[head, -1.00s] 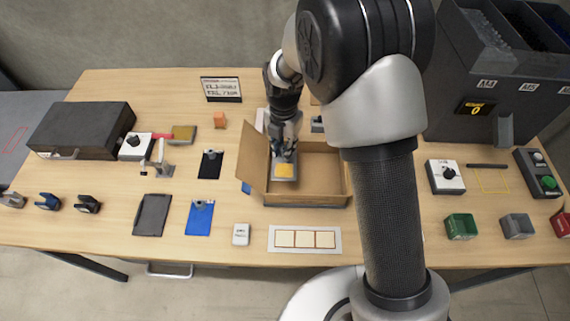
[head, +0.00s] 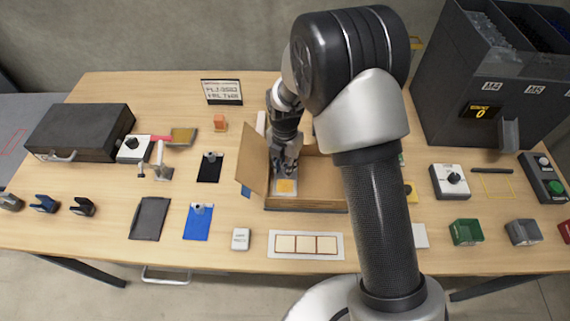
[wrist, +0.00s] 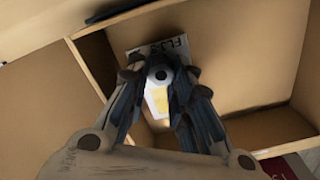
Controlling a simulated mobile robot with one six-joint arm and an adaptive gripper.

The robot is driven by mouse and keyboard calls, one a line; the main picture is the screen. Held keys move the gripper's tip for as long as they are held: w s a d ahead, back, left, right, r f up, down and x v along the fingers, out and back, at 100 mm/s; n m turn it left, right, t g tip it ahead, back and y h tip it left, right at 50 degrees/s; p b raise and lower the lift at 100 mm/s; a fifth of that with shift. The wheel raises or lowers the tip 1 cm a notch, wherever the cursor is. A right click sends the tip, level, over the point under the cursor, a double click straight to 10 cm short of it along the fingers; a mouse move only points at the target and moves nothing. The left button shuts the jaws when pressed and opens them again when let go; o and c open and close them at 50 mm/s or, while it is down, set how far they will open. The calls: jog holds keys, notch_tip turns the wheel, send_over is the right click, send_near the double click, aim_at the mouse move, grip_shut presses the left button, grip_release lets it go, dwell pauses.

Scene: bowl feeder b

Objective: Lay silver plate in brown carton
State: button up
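The brown carton (head: 328,167) stands open on the table, with its left flap (head: 251,160) folded outward. My gripper (head: 285,168) points down inside the left part of the carton. The silver plate (head: 286,187), a small grey piece with a yellow-orange patch, is at the fingertips, low inside the carton near its front wall. In the wrist view, the plate (wrist: 157,98) shows between the dark fingers, with a round black spot on top. My gripper appears shut on it. Whether the plate touches the carton floor cannot be seen.
A white printed card (wrist: 158,48) shows past the fingers in the wrist view. A white strip with three squares (head: 306,246) lies in front of the carton. A blue clipboard (head: 198,221) and a black one (head: 210,167) lie to its left. The carton's right part looks empty.

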jog(key=shift+o, duration=0.6)
jog(key=shift+r, duration=0.15)
jog(key=s+d+r+m+t+p, duration=0.1)
jog(key=s+d+r+m+p, duration=0.15)
jog(key=r, duration=0.85)
jog(key=s+d+r+m+p, duration=0.15)
jog(key=r+m, duration=0.25)
jog(key=r, duration=0.6)
jog(key=s+d+r+m+t, duration=0.2)
jog(key=s+d+r+m, duration=0.3)
jog(key=s+r+m, duration=0.3)
jog(key=s+d+r+m, duration=0.2)
jog(key=s+m, duration=0.5)
jog(key=s+d+r+m+t, duration=0.1)
jog(key=s+d+m, duration=0.2)
jog(key=s+m, duration=0.4)
jog(key=shift+d+r+m+t, duration=0.2)
jog(key=shift+r+m+t, duration=0.15)
jog(key=shift+m, duration=0.2)
